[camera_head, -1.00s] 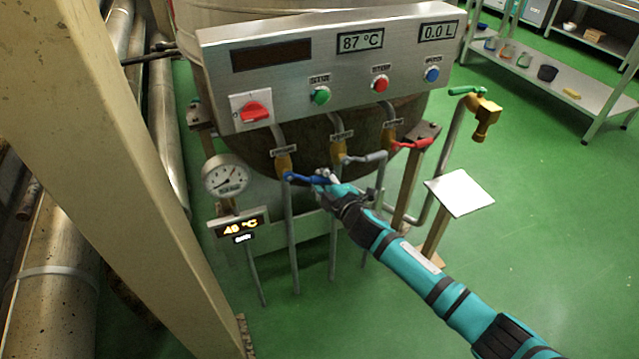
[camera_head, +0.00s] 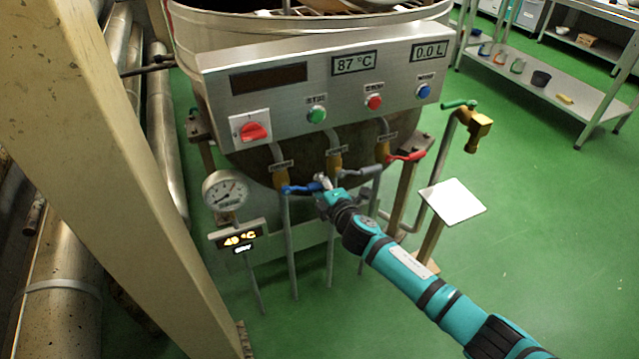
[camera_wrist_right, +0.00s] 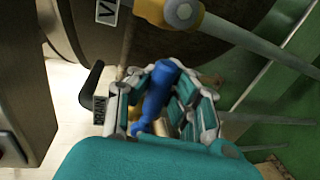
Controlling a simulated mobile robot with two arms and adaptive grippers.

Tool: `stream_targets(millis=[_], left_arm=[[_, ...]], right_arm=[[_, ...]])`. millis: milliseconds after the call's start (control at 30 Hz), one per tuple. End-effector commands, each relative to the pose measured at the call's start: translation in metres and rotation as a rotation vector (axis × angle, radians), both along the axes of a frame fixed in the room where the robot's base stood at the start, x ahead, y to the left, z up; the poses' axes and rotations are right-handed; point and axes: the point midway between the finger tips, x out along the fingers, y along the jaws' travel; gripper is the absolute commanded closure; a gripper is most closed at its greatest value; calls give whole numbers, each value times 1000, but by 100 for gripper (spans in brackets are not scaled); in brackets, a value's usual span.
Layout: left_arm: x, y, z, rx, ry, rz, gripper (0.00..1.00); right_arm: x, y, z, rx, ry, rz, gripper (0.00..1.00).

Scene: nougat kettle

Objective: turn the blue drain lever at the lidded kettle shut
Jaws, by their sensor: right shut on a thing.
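The blue drain lever (camera_head: 300,188) sits on the leftmost valve below the kettle's (camera_head: 245,165) control panel, and its handle points right, across the thin vertical pipe under the valve. My right gripper (camera_head: 325,184) is at the lever's free right end. In the right wrist view the blue lever (camera_wrist_right: 157,92) lies between the two fingers of my right gripper (camera_wrist_right: 162,100), which are shut on it. The lever's far end toward the valve is partly hidden there by the fingers. My left gripper is in neither view.
A grey lever (camera_head: 360,171) and a red lever (camera_head: 407,156) are on neighbouring valves just right of my gripper. A white plate on a post (camera_head: 453,203) stands right.

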Motion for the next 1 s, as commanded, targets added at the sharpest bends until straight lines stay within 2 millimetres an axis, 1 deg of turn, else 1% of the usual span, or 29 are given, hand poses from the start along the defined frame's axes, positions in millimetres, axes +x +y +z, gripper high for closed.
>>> stream_targets(millis=[33, 167, 200, 467, 767, 867, 1000], left_arm=[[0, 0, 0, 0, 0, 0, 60], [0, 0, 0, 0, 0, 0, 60], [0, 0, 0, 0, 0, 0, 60], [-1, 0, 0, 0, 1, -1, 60], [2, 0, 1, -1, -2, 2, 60], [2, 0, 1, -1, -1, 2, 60], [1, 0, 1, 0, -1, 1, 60]], right_arm=[[-4, -1, -8, -12, 10, 0, 100], [-4, -1, -8, -13, 10, 1, 100], [-4, -1, -8, -13, 10, 1, 91], [-2, 0, -5, -7, 6, 1, 57], [-2, 0, -2, -3, 3, 0, 57], [-8, -2, -1, -3, 2, 0, 57], [-25, -8, 2, -5, 3, 2, 57]])
